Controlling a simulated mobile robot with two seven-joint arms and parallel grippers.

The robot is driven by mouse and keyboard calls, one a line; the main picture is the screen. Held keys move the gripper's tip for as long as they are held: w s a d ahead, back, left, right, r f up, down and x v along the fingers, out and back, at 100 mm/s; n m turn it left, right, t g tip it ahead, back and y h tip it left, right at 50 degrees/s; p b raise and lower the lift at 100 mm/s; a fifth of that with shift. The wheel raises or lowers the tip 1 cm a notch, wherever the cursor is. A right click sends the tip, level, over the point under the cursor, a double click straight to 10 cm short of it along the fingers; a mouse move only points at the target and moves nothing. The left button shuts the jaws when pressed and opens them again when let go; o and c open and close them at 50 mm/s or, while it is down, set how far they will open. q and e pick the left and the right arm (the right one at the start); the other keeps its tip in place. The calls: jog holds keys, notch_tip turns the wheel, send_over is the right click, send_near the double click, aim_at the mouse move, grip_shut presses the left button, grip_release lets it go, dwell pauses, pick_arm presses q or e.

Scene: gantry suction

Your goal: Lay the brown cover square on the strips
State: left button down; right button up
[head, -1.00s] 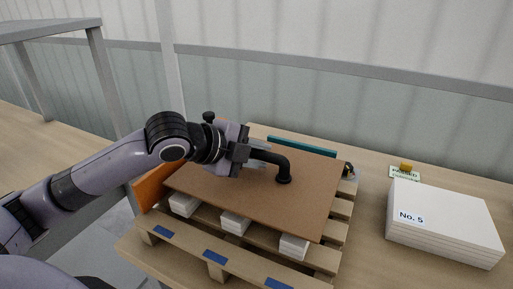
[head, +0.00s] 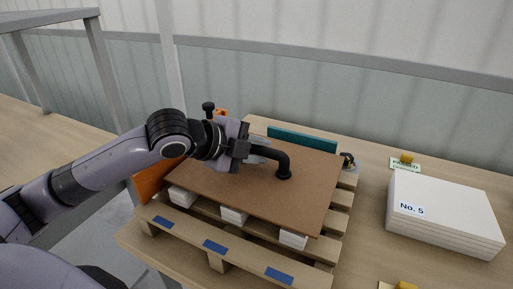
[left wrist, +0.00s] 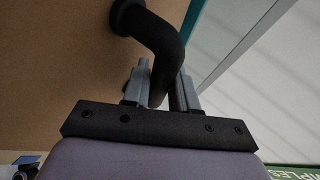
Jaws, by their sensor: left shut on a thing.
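The brown cover (head: 235,190) lies flat over the white strips (head: 234,215), whose near ends show under its front edge. I cannot tell whether it touches them all. Its near right corner reaches past the right strip. A black bent handle (head: 283,168) stands up from the cover. My left gripper (head: 262,151) is shut on the handle's upper arm. In the left wrist view, the fingers (left wrist: 165,88) sit on either side of the handle (left wrist: 160,40), above the cover (left wrist: 60,70). My right gripper is out of view.
The strips lie on a wooden pallet (head: 180,230) with blue marks. An orange board (head: 155,182) stands at its left and a teal board (head: 305,142) at its back. A white stack marked No. 5 (head: 440,220) stands right, with a yellow block (head: 406,158) behind it.

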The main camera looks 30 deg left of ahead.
pick_arm(q)
jog(key=shift+f, duration=0.25)
jog(key=c, duration=0.8)
grip_release()
jog(key=shift+s+f, duration=0.1)
jog(key=shift+f, duration=0.1)
jog(key=shift+b+v, duration=0.35)
jog(key=shift+v, duration=3.3)
jog(key=shift+r, duration=0.2)
